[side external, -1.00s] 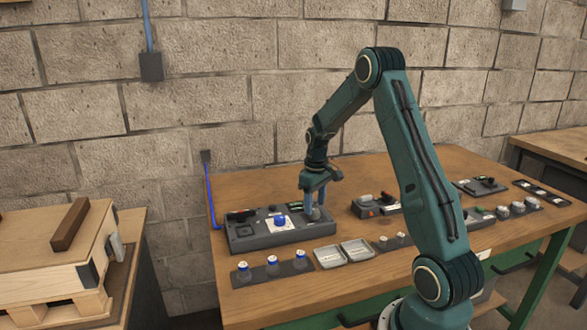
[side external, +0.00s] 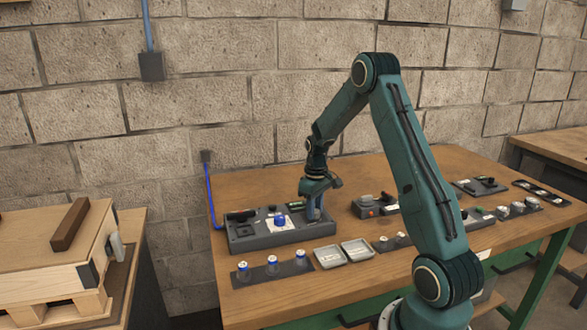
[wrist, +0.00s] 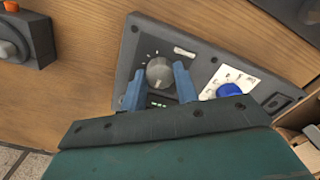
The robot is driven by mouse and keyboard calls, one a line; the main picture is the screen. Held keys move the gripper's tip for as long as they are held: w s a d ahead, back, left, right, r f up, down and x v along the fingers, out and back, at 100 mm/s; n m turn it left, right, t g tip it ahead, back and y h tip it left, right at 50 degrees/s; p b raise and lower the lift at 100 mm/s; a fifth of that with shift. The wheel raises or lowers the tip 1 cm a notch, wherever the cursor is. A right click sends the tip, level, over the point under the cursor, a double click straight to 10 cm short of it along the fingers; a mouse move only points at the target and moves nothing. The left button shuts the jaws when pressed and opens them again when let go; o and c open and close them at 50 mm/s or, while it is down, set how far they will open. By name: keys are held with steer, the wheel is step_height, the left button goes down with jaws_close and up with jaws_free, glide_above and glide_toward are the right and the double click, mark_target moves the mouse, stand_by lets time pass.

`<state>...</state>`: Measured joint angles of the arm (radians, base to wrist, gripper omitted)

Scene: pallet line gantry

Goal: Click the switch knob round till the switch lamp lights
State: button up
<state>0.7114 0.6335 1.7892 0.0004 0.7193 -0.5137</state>
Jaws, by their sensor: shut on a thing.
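The grey round knob (wrist: 159,73) stands on the dark panel box (wrist: 124,70), with small white tick marks around it. My gripper (wrist: 157,70) has one blue finger on each side of this knob and is shut on it. In the side view my gripper (side external: 314,212) is low over the right end of the panel box (side external: 268,241), and its fingers hide the knob.
A blue knob (wrist: 230,90) on a white dial plate sits close beside the gripper on the same box. In front lie a strip with blue-topped pieces (side external: 272,266) and two shallow grey trays (side external: 330,257). A grey box with a red button (side external: 372,209) stands to the right.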

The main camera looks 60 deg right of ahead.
steer(key=shift+m, duration=3)
steer(key=o, duration=1)
steer(key=shift+r, duration=0.15)
